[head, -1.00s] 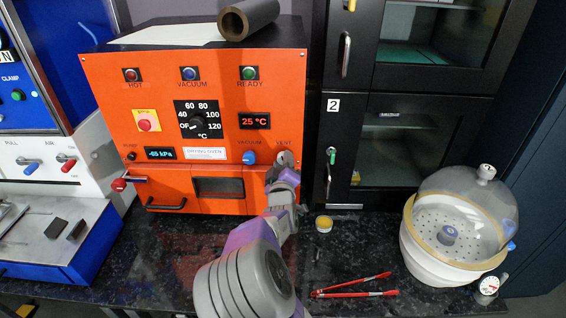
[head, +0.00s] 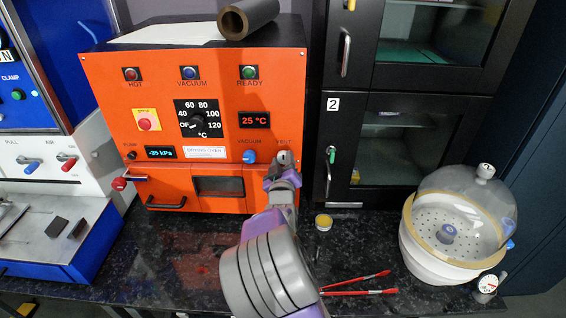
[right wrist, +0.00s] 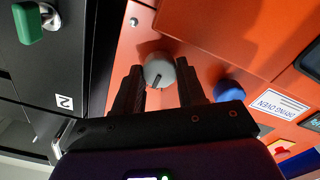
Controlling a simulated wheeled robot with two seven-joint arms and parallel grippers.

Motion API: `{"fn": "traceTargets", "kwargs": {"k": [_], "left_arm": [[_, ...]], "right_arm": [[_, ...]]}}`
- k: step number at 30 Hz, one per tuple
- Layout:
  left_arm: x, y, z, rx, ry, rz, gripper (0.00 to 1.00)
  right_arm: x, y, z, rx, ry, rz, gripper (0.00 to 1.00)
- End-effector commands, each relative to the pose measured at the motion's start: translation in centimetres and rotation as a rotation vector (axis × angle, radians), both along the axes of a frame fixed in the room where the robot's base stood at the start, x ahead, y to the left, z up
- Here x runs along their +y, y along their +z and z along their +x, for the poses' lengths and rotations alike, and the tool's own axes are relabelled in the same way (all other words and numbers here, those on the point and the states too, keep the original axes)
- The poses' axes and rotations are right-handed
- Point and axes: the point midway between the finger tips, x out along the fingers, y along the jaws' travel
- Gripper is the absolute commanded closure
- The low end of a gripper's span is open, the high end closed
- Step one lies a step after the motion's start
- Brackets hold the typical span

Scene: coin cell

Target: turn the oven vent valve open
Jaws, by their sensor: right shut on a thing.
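The orange drying oven (head: 225,100) stands on the dark bench. Its grey vent valve knob (head: 284,157) is at the lower right of the front, under the VENT label. In the right wrist view the grey knob (right wrist: 158,70) sits between the two black fingers, with a dark pointer line on its face. My right gripper (head: 282,167) is shut on this knob. The blue vacuum knob (head: 250,157) is just left of it, and right of it in the right wrist view (right wrist: 228,91). The pressure display (head: 160,153) shows a negative kPa value. My left gripper is not in view.
A black cabinet (head: 410,140) stands close to the oven's right side. A glass-domed desiccator (head: 455,235), red tweezers (head: 355,286) and a small yellow-topped jar (head: 323,222) are on the bench at right. A blue press (head: 50,245) is at left.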

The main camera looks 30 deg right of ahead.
Motion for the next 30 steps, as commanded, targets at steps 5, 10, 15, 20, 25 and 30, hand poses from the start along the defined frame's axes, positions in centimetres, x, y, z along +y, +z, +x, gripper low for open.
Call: {"fn": "traceTargets", "kwargs": {"k": [5,10,15,20,25,30], "left_arm": [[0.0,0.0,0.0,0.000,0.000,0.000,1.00],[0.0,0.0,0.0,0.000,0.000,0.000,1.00],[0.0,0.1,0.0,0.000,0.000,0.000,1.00],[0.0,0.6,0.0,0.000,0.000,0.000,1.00],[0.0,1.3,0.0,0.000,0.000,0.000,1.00],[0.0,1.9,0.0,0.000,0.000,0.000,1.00]], "right_arm": [[0.0,-0.1,0.0,0.000,0.000,0.002,0.51],[0.0,0.0,0.0,0.001,0.000,0.002,0.50],[0.1,0.0,-0.2,0.001,0.000,0.002,0.50],[1.0,0.1,-1.6,0.001,0.002,0.003,0.50],[2.5,0.2,-3.9,0.002,0.003,0.003,0.50],[3.6,0.1,-5.7,0.000,0.003,0.003,0.50]]}}
